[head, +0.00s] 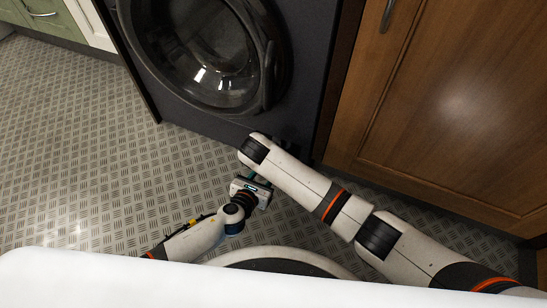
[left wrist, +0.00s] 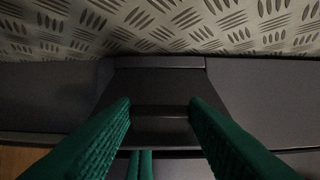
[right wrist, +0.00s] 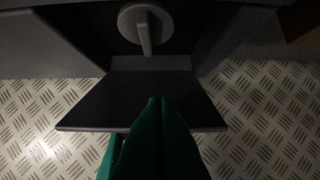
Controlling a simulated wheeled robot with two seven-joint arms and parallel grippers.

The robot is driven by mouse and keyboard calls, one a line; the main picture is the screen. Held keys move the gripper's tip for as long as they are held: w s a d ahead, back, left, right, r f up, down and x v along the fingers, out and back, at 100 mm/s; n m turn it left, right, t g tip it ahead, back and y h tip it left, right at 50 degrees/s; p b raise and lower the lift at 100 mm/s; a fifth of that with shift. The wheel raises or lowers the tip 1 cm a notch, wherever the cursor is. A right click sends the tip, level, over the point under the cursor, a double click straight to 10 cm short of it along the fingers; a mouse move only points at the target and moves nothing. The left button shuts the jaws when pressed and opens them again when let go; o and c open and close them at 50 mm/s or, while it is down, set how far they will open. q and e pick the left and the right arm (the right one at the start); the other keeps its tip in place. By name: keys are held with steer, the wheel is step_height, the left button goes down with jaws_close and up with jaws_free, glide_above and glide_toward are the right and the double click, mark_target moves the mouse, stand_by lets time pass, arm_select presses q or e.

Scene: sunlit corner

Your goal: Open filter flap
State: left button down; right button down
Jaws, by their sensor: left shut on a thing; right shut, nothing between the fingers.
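The filter flap (right wrist: 100,105) is a dark grey panel low on the washing machine (head: 305,60). In the right wrist view it is tilted out from the front, and a round grey filter knob (right wrist: 132,22) shows in the recess behind it. The flap also shows in the left wrist view (left wrist: 160,85). My left gripper (left wrist: 160,106) has its green fingers on either side of the flap's dark edge, shut on it; the exact contact is dim. My right gripper (right wrist: 155,101) is shut and empty over the flap, its fingertips together. The arms hide the flap in the head view.
The machine's round glass door (head: 205,55) is closed above. A wooden cabinet (head: 450,100) stands close on the right. The patterned metal floor (head: 80,150) is clear on the left. My right arm reaches across in front of the machine's lower right corner.

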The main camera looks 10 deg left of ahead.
arm_select(q)
steer(key=c, duration=0.8)
jaws_free()
steer(key=shift+w+d+r, duration=0.1)
steer(key=shift+w+r, duration=0.2)
arm_select(e)
steer(key=shift+s+f, duration=0.35)
steer(key=shift+f, duration=0.05)
